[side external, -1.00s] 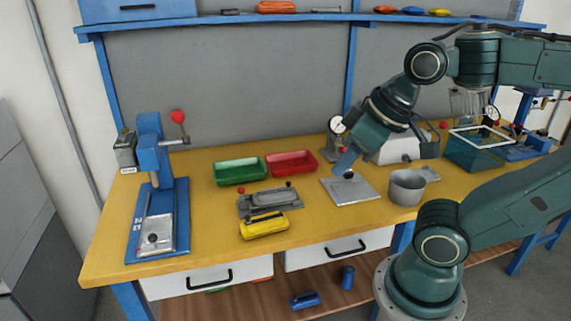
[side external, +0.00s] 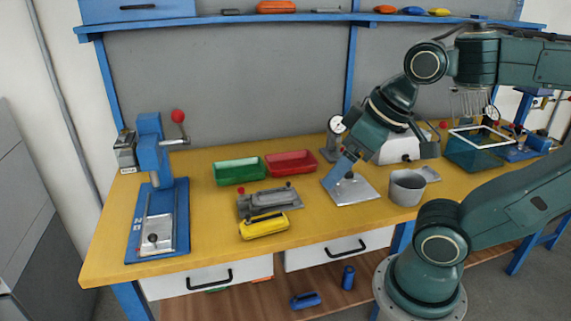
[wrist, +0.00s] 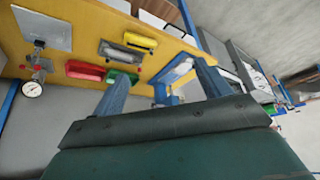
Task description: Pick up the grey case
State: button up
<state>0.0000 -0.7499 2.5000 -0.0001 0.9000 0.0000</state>
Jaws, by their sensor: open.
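The grey case (side external: 268,197) lies in a dark grey fixture (side external: 298,206) on the yellow bench, in the middle of the side external view. It also shows in the wrist view (wrist: 118,52), beyond my fingers. My gripper (side external: 338,170) is to the right of the case, above the bench near a square metal plate, apart from the case. Its two blue fingers (wrist: 161,70) are spread in the wrist view with nothing held between them.
A yellow case (side external: 265,226) lies just in front of the fixture. Green (side external: 238,171) and red (side external: 291,163) bins stand behind it. The metal plate (side external: 352,190) and a grey cup (side external: 407,187) are to the right. A blue press (side external: 150,160) stands at left.

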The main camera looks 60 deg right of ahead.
jog(key=n+g+y, duration=0.2)
jog(key=n+y, duration=0.1)
jog(key=n, duration=0.6)
send_over(273, 191)
jog(key=s+d, duration=0.4)
jog(key=f, duration=1.7)
jog(key=shift+w+a+f, duration=0.1)
jog(key=shift+a, duration=0.15)
jog(key=shift+x, duration=4.3)
